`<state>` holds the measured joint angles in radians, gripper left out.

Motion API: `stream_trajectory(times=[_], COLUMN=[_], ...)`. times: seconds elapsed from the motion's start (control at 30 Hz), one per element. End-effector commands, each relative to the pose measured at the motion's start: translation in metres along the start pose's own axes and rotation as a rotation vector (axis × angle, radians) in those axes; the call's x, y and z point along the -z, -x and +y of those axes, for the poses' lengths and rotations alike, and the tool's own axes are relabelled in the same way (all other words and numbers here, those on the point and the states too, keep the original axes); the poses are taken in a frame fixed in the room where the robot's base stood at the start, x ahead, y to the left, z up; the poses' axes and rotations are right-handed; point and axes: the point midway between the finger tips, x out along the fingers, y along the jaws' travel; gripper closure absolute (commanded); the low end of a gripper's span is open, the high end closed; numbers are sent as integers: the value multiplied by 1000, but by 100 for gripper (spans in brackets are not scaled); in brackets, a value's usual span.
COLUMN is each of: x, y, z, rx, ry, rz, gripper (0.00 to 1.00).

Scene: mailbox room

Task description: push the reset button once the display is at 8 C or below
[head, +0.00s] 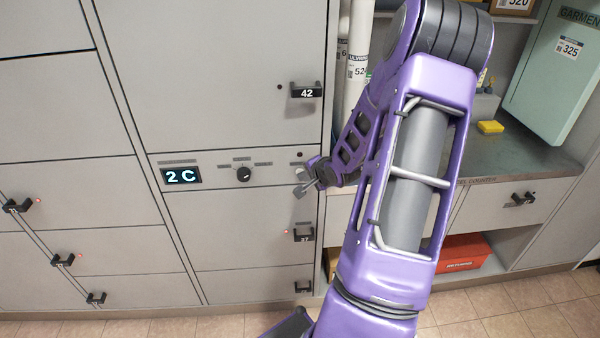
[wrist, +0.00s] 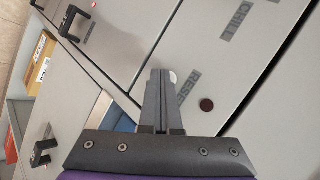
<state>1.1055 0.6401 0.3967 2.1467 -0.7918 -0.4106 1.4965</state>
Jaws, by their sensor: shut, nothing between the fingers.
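The display (head: 181,176) on the grey locker front reads "2 C" in the head view. In the wrist view a RESET label (wrist: 187,88) sits on the panel strip. A pale round button-like disc (wrist: 173,77) shows partly behind my fingertips, and a dark red round spot (wrist: 207,106) lies on the label's other side. Which of the two is the button I cannot tell for sure. My gripper (wrist: 160,75) is shut and empty, its tips beside the pale disc; contact cannot be told. In the head view my gripper (head: 303,184) is at the right end of the strip.
A dark knob (head: 244,174) is on the strip between display and gripper. The handle of door 42 (head: 306,91) is above, and the handle of door 37 (head: 302,234) is below. To the right are a counter (head: 540,163) and a red box (head: 466,252).

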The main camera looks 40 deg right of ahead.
Motion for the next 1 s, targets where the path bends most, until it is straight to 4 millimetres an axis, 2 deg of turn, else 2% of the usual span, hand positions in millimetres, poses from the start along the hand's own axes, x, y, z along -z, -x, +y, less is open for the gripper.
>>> stream_trajectory(times=[1.0], x=[-9], y=[12], z=[9], rx=[0], ry=[-1], rz=[1], gripper=[100])
